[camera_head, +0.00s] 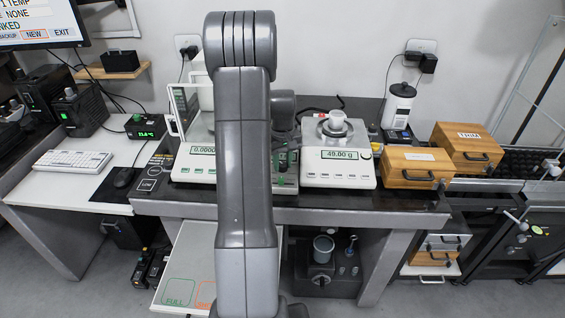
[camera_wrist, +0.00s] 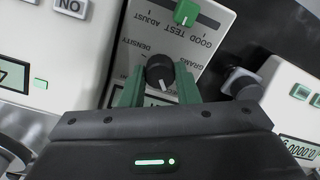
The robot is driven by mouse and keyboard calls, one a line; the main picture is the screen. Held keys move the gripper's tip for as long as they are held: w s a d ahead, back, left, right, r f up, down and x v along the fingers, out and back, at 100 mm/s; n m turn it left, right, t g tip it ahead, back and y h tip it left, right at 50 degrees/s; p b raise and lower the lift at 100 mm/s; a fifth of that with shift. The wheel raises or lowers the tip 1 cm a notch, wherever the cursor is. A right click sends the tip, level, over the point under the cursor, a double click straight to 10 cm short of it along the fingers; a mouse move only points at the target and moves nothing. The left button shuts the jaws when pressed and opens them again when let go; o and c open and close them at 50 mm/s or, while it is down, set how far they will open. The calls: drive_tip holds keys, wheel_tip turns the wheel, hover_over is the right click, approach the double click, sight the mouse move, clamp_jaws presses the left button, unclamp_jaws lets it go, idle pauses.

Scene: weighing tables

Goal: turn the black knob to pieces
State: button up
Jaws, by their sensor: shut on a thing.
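The black knob (camera_wrist: 160,70) sits on a pale panel (camera_wrist: 205,50) in the wrist view. The words GRAMS and DENSITY are printed around it, upside down in this view. In the head view my arm hides most of the gripper and panel.
A green slider (camera_wrist: 187,13) marked GOOD, TEST, ADJUST sits on the same panel. Another balance (camera_head: 196,165) stands left of my arm. Wooden boxes (camera_head: 411,166) stand to the right.

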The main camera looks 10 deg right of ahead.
sight(283, 164)
drive_tip(key=shift+m, duration=0.4)
drive_tip(key=shift+r, duration=0.1)
drive_tip(key=o, duration=1)
drive_tip(key=shift+c, duration=0.2)
wheel_tip(283, 164, up, 14)
drive_tip(key=shift+f, duration=0.2)
wheel_tip(283, 164, down, 14)
drive_tip(key=shift+r, duration=0.1)
